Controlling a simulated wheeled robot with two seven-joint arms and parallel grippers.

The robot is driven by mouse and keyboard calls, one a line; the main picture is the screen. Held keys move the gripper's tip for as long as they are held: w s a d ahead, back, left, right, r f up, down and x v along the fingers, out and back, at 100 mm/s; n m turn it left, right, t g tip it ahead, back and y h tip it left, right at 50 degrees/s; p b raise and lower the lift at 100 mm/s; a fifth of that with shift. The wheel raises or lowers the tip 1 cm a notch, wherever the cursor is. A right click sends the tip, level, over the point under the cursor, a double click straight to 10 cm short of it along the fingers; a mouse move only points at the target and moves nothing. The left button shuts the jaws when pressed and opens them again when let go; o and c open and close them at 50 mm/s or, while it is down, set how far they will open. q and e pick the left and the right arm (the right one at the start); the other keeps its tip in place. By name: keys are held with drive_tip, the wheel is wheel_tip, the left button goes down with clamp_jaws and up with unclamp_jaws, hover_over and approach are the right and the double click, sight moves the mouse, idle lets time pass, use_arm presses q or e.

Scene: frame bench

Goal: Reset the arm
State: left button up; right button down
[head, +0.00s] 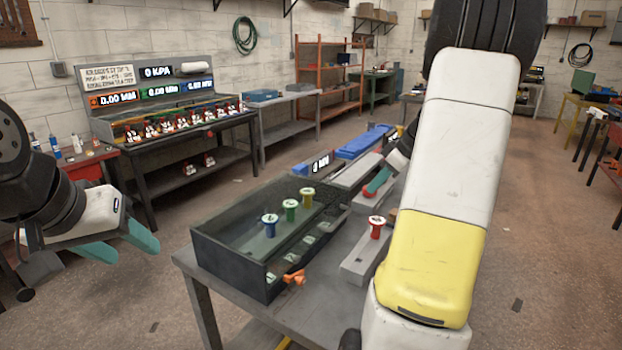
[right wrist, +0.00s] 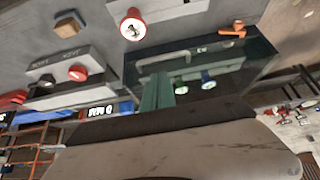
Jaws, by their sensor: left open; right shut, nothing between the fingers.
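My left gripper (head: 120,246) is at the left of the head view, off the bench, with its teal fingers apart and empty. My right arm crosses the right side of the head view. My right gripper (head: 377,184) shows there in part behind the arm, over the far part of the grey bench (head: 220,272). In the right wrist view its teal fingers (right wrist: 157,92) lie together with nothing between them.
A dark, clear-walled box (head: 228,260) on the bench has blue (head: 270,224), green (head: 290,209) and yellow (head: 307,196) knobs and an orange handle (head: 294,277). A red knob (head: 376,226) stands on a grey block (head: 358,265). A display bench (head: 150,92) is behind.

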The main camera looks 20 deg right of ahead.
drive_tip(key=s+a+r+m, duration=0.2)
drive_tip(key=s+a+r, duration=0.2)
drive_tip(key=a, duration=0.4)
drive_tip(key=s+a+r+m, duration=0.1)
drive_tip(key=s+a+r, duration=0.35)
drive_tip(key=a, duration=0.35)
drive_tip(key=s+a+m+h, duration=0.1)
drive_tip(key=s+a+m, duration=0.1)
drive_tip(key=s+a, duration=0.2)
drive_tip(key=s+a+m+t+h, duration=0.1)
drive_tip(key=s+a+m, duration=0.1)
drive_tip(key=s+a, duration=0.3)
drive_tip(key=s, duration=0.4)
drive_tip(key=shift+s+f+m, duration=0.3)
drive_tip(key=shift+f, duration=0.05)
